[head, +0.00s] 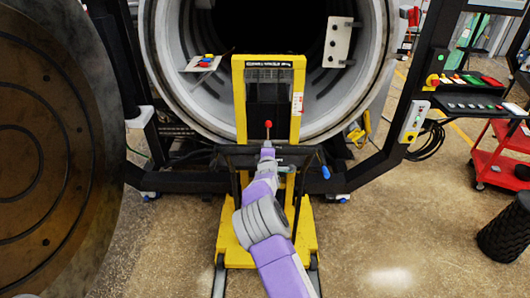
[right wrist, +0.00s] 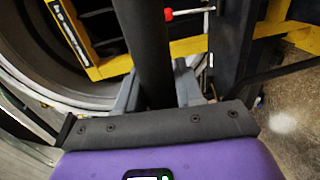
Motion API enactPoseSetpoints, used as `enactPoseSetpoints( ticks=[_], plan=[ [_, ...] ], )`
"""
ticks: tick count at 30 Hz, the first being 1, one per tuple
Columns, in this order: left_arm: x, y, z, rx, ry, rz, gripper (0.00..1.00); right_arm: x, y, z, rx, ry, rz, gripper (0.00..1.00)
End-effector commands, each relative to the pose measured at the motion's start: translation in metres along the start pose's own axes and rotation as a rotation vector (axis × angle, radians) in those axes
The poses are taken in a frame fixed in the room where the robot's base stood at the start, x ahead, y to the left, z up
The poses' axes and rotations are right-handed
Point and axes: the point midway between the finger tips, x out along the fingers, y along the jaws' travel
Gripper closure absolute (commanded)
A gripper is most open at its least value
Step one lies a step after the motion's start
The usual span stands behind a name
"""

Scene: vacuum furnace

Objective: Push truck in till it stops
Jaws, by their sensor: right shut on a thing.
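The yellow lift truck (head: 240,110) stands upright in front of the open round mouth of the furnace (head: 165,60). Its mast overlaps the lower part of the opening in the head view, and its base (head: 232,250) rests on the floor. A black push bar (head: 232,150) crosses the truck's near side. My right gripper (head: 267,150) is at the middle of this bar, just below a red-knobbed lever (head: 268,128). In the right wrist view my right gripper (right wrist: 158,95) is shut around the black bar (right wrist: 140,40). The red knob (right wrist: 169,15) is close beside it. My left gripper is not in view.
The large round furnace door (head: 50,150) stands open at the left. A black frame with a control panel (head: 470,85) is at the right. A red cart (head: 495,155) and a black ribbed bin (head: 503,230) stand farther right. The floor between truck and bin is clear.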

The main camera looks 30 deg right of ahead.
Motion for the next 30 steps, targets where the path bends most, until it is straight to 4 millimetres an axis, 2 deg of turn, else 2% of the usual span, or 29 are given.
enactPoseSetpoints(
  ticks=[2, 3, 6, 19, 30],
  plan=[
    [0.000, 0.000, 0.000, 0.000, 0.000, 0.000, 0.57, 0.000, 0.003, 0.002, 0.001, -0.004, 0.004, 1.00],
    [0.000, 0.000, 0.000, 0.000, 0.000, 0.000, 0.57, 0.000, 0.003, 0.002, 0.001, -0.003, 0.004, 0.60],
    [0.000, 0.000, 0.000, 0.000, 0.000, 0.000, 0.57, 0.000, 0.002, 0.001, 0.001, -0.003, 0.004, 0.45],
    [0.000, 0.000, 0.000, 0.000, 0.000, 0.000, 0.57, -0.007, 0.002, -0.001, 0.000, 0.001, 0.003, 0.45],
    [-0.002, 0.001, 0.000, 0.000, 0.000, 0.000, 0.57, -0.053, 0.002, 0.000, 0.001, 0.000, 0.002, 0.45]
  ],
)
